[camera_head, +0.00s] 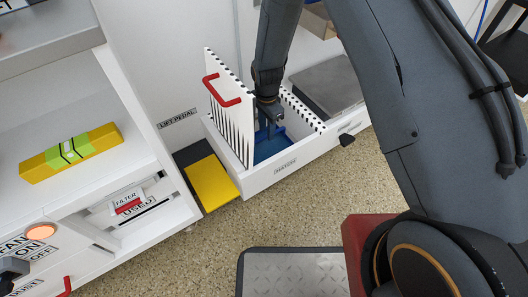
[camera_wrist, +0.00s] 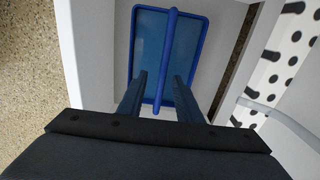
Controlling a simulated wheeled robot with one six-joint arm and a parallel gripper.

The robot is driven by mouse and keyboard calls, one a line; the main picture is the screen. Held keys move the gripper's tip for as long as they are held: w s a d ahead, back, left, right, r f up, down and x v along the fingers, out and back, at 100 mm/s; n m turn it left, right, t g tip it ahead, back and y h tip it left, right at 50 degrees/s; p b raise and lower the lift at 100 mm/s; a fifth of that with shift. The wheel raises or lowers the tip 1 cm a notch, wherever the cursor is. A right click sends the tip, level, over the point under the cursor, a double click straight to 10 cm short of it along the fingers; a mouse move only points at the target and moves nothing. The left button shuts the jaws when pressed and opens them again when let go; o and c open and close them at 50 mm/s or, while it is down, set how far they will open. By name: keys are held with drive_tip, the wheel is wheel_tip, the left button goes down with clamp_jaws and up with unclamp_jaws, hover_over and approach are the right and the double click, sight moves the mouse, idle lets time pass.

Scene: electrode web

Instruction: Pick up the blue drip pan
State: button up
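The blue drip pan (camera_head: 273,147) lies in the bottom of a white open box labelled HATCH (camera_head: 285,167). In the wrist view the pan (camera_wrist: 150,40) is a shallow tray with a raised rim and a long blue bar (camera_wrist: 167,45) along its middle. My gripper (camera_head: 268,125) reaches down into the box from above. In the wrist view my gripper (camera_wrist: 160,84) is open, with one finger on each side of the bar and gaps on both sides. I cannot tell how far the fingertips are above the pan floor. My wrist and fingers hide part of the pan.
A white panel with a red handle (camera_head: 219,90) stands upright at the box's left. A yellow pedal (camera_head: 211,183) is on the floor to the left. A grey plate (camera_head: 328,85) lies right of the box. A white cabinet with a yellow-green object (camera_head: 71,152) is at left.

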sight(264, 150)
wheel_tip(264, 150, down, 2)
drive_tip(key=shift+w+a+f+b, duration=0.1)
drive_tip(key=shift+a+b, duration=0.05)
drive_tip(key=shift+b, duration=0.15)
drive_tip(key=shift+a+f+b, duration=0.15)
drive_tip(key=shift+f+b, duration=0.9)
drive_tip(key=shift+f, duration=0.65)
drive_tip(key=shift+a+f+b, duration=0.1)
drive_tip(key=shift+f+b, duration=0.95)
drive_tip(key=shift+f, duration=0.65)
drive_tip(key=shift+r, duration=0.1)
drive_tip(key=shift+c, duration=0.3)
clamp_jaws()
